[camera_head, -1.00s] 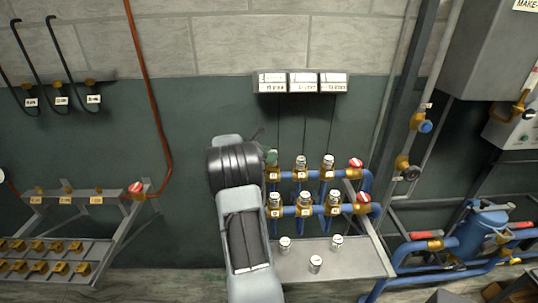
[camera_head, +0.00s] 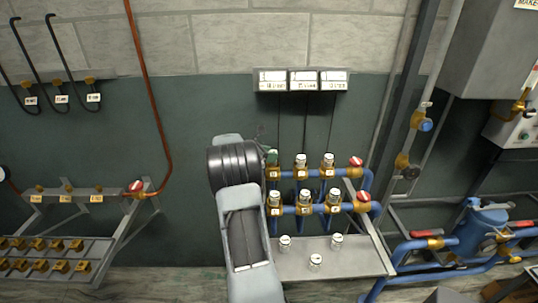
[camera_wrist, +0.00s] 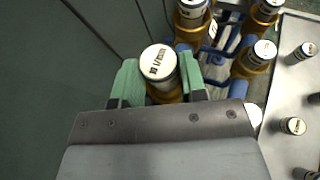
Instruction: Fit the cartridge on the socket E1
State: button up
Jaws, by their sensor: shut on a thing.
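My gripper (camera_wrist: 160,76) has green fingers on both sides of a pale-topped cartridge (camera_wrist: 158,62) with dark print. The fingers are shut on its sides. A brass socket (camera_wrist: 168,97) lies directly below the cartridge in the wrist view; I cannot tell whether it is fully seated. In the head view my gripper (camera_head: 271,158) is at the left end of the upper blue pipe row, and my arm hides most of it. A brass socket (camera_head: 273,173) with a small white label shows just below the fingertip. Its label is too small to read.
Other cartridges stand in brass sockets along the upper row (camera_head: 301,160) and lower row (camera_head: 305,197). Several loose cartridges (camera_head: 315,262) stand on the metal shelf (camera_head: 355,262) below. Red-handled valves (camera_head: 356,162) end the rows at right. Three label boxes (camera_head: 303,80) hang on the wall above.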

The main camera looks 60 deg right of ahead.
jog(key=shift+f, duration=0.45)
jog(key=shift+f+b, duration=0.5)
jog(key=shift+f, duration=0.05)
jog(key=shift+f, duration=0.25)
jog(key=o, duration=1)
jog(key=shift+o, duration=0.2)
jog(key=b+v, duration=0.1)
jog(key=v, duration=1.2)
jog(key=shift+w+a+r, duration=0.15)
jog(key=shift+w+a, duration=0.05)
jog(key=shift+a, duration=0.15)
jog(key=shift+r, duration=0.1)
notch_tip(320, 180, up, 6)
jog(key=p, duration=0.6)
